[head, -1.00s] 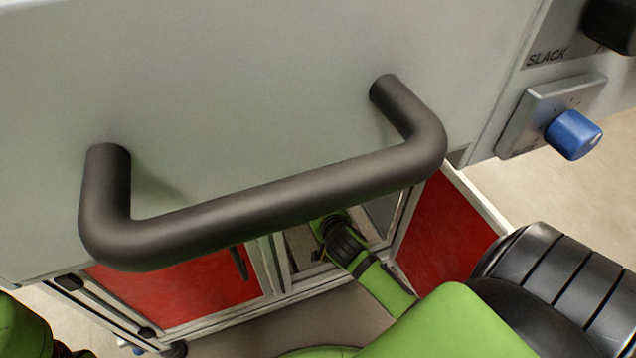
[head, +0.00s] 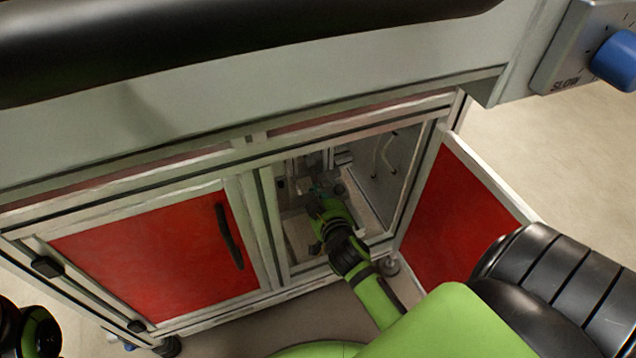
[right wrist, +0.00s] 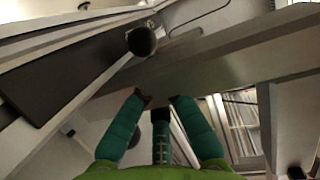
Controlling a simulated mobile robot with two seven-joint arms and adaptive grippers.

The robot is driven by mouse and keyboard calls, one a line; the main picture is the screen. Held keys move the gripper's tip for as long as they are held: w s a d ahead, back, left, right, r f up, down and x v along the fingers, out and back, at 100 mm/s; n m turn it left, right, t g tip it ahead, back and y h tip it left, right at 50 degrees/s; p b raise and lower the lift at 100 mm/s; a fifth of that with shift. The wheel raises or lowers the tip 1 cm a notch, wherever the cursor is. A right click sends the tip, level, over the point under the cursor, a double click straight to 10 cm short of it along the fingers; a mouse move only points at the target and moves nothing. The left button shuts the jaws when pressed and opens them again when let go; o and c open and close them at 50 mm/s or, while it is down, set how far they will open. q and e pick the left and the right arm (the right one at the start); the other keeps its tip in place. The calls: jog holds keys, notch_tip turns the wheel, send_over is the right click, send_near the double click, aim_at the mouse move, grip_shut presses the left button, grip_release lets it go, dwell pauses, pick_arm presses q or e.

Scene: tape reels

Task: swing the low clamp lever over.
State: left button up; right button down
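My right arm reaches through the open right bay of the cabinet, and my right gripper (head: 322,188) is small and dim inside it. In the right wrist view the teal fingers of this gripper (right wrist: 160,100) are spread apart with nothing between them. A dark round knob (right wrist: 142,40) is beyond and above the fingertips, apart from them. It may be the end of the clamp lever; the rest of the lever cannot be made out. In the head view the lever cannot be told apart from the dim fittings in the bay.
The cabinet frame (head: 265,225) edges the bay closely. A red door (head: 455,210) stands open at its right; another red door (head: 150,260) is shut at left. A thick black handle (head: 220,45) crosses above. A dark flat bar (right wrist: 60,80) lies left of the knob.

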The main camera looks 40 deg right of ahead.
jog(key=shift+w+d+f+p, duration=0.2)
jog(key=shift+w+f+p, duration=0.2)
jog(key=shift+w+f, duration=0.55)
jog(key=shift+s+f, duration=0.1)
jog(key=shift+f, duration=0.05)
